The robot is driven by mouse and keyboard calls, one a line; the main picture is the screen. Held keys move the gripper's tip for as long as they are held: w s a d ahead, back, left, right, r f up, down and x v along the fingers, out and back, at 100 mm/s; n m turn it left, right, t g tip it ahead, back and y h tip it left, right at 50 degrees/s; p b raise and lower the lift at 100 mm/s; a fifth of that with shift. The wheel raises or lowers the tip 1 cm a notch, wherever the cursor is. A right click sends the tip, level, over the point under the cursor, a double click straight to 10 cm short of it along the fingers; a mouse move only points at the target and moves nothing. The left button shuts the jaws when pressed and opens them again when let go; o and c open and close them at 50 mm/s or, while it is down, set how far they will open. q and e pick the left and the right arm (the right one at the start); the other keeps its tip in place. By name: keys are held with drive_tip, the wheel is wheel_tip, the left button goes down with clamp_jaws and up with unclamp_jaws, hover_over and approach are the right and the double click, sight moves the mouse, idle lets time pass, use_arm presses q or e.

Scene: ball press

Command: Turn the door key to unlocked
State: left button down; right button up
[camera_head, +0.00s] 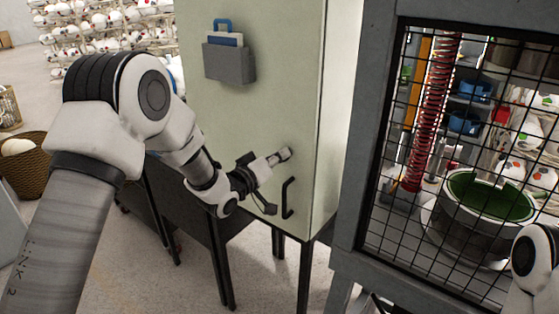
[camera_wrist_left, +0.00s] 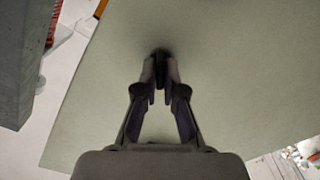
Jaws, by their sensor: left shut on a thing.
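The pale green cabinet door (camera_head: 262,105) stands in front of me, with a black handle (camera_head: 288,198) low on its right side. My left gripper (camera_head: 281,156) reaches up to the door just above this handle. In the left wrist view, its dark fingers (camera_wrist_left: 161,78) are closed together on a small dark piece at the panel, which I take to be the door key (camera_wrist_left: 160,54). The fingers hide most of the key, and I cannot tell which way it is turned. My right gripper is out of view.
A grey holder (camera_head: 229,65) with a blue item hangs high on the door. A caged press (camera_head: 375,150) with a red spring stands to the right, close to the cabinet. A wicker basket (camera_head: 27,165) and racks of balls are at the left.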

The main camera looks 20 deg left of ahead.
use_arm(q)
drive_tip(key=n, duration=1)
drive_tip(key=shift+b, duration=0.4)
drive_tip(key=shift+a+n, duration=0.1)
drive_tip(key=shift+n, duration=0.3)
drive_tip(key=c, duration=1.5)
unclamp_jaws()
drive_tip(key=shift+o, duration=1.1)
drive_tip(key=shift+w+f, duration=0.1)
drive_tip(key=shift+f, duration=0.05)
drive_tip(key=v, duration=1.2)
